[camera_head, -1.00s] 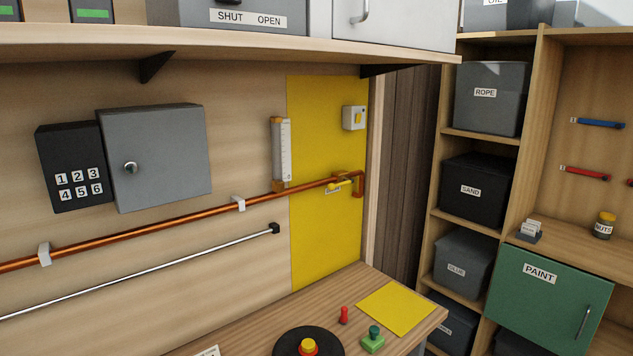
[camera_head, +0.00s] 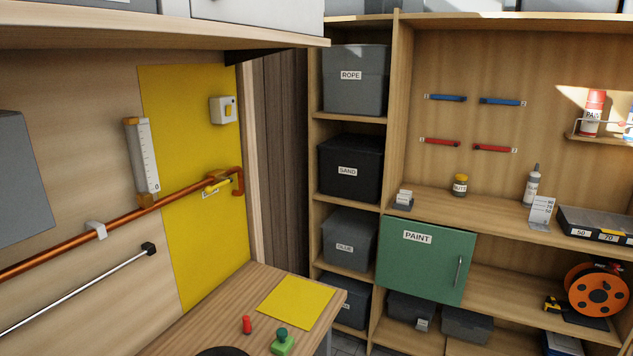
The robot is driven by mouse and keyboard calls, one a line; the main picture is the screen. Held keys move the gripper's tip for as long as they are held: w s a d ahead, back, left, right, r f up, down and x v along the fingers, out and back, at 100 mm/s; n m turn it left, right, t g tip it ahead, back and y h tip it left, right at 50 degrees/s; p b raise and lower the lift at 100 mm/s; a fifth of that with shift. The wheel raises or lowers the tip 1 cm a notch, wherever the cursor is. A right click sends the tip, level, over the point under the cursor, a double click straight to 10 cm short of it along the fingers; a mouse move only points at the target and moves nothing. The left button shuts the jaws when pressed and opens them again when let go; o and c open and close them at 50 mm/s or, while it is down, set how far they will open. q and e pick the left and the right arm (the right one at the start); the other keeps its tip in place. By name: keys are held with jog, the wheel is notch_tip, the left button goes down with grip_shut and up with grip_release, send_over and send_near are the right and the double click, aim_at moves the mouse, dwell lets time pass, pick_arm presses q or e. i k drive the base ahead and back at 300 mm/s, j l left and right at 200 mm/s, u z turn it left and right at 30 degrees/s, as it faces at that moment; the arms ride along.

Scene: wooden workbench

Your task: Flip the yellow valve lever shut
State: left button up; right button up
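The yellow valve lever (camera_head: 219,185) sits on the copper pipe (camera_head: 120,218) near its right end, in front of the yellow wall panel (camera_head: 190,105). The lever lies roughly along the pipe, slanting slightly, with a small label partly hidden behind it. It is small in the view, so its exact setting is hard to tell. Neither of my grippers is in the head view.
The workbench (camera_head: 220,308) below holds a yellow sheet (camera_head: 296,302), a red peg-like piece (camera_head: 247,325) and a green stamp-like piece (camera_head: 283,342). A shelf (camera_head: 150,34) overhangs the wall. A shelving unit with bins and a green PAINT door (camera_head: 425,265) stands at the right.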

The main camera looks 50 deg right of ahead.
aim_at(208, 190)
jog(key=z, duration=1.1)
